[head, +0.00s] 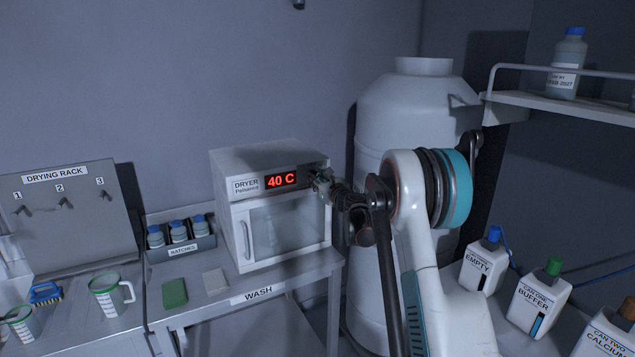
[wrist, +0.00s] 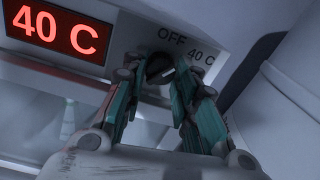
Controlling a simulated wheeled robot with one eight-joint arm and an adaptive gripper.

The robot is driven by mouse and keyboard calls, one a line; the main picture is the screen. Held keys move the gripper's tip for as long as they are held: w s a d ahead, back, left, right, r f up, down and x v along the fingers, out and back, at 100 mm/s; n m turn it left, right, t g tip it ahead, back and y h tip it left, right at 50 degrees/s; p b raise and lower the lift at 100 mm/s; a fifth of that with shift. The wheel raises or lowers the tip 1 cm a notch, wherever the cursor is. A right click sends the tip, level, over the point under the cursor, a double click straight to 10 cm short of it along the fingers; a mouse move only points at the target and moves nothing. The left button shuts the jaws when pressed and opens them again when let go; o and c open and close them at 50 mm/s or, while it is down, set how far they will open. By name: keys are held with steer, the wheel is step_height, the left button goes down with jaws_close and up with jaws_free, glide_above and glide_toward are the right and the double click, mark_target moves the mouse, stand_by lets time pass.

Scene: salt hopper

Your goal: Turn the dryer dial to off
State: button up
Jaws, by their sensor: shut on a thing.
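The dryer (head: 275,205) is a white box with a glass door on the wash table, and its red display (head: 281,180) reads 40 C. In the wrist view the display (wrist: 55,27) also reads 40 C. The dark round dial (wrist: 160,67) sits right of the display, below the printed words OFF and 40 C. My gripper (wrist: 158,72) has its two teal fingers on either side of the dial and is shut on it. In the head view my gripper (head: 322,180) is at the dryer's upper right front, and it hides the dial there.
A rack of batch bottles (head: 180,240) stands left of the dryer. A green sponge (head: 174,293) and a pale block (head: 215,281) lie in front on the wash table (head: 300,284). A large white tank (head: 400,120) stands close behind my arm. Labelled jugs (head: 540,300) stand at right.

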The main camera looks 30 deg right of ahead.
steer(key=shift+n+b, duration=1.15)
steer(key=shift+n, duration=2.45)
steer(key=o, duration=1)
steer(key=shift+o, duration=0.2)
